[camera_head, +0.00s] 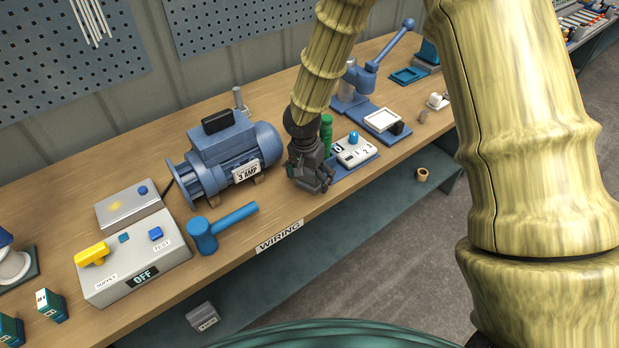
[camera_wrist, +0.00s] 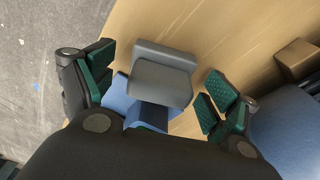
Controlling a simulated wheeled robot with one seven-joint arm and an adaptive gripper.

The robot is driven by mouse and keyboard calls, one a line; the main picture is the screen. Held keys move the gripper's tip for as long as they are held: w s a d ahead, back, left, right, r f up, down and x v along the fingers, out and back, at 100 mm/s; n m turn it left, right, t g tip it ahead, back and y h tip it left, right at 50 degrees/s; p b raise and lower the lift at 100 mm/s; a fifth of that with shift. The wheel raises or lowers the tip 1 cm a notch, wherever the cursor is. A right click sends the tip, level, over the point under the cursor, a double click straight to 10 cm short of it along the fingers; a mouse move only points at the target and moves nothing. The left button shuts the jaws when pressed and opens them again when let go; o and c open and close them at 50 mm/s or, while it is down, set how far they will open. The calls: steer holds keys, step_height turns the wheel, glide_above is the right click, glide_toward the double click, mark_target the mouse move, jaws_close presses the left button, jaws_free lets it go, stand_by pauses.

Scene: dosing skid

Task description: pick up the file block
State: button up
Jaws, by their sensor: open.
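My gripper (camera_head: 314,178) is open over the bench's front edge, between the blue motor and the blue board. In the wrist view my gripper (camera_wrist: 160,92) has its green-padded fingers on either side of a grey, stepped block (camera_wrist: 160,78) with blue parts below it. This looks like the file block, though no label shows. Gaps show between the block and both fingers; the left finger is close to the blue part. In the head view I cannot make the block out; my gripper covers that spot.
The blue motor (camera_head: 230,152) stands left of my gripper. A blue board with a grey switch box (camera_head: 357,152) and a green upright handle (camera_head: 326,133) is close on the right. The bench edge (camera_head: 279,236) drops to a lower shelf.

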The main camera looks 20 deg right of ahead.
mark_target(309, 171)
steer(key=shift+f, duration=0.35)
steer(key=c, duration=1.3)
steer(key=shift+r, duration=0.1)
steer(key=shift+r+b, duration=1.05)
steer(key=shift+r, duration=3.85)
steer(key=o, duration=0.6)
steer(key=shift+w, duration=0.1)
steer(key=c, duration=0.3)
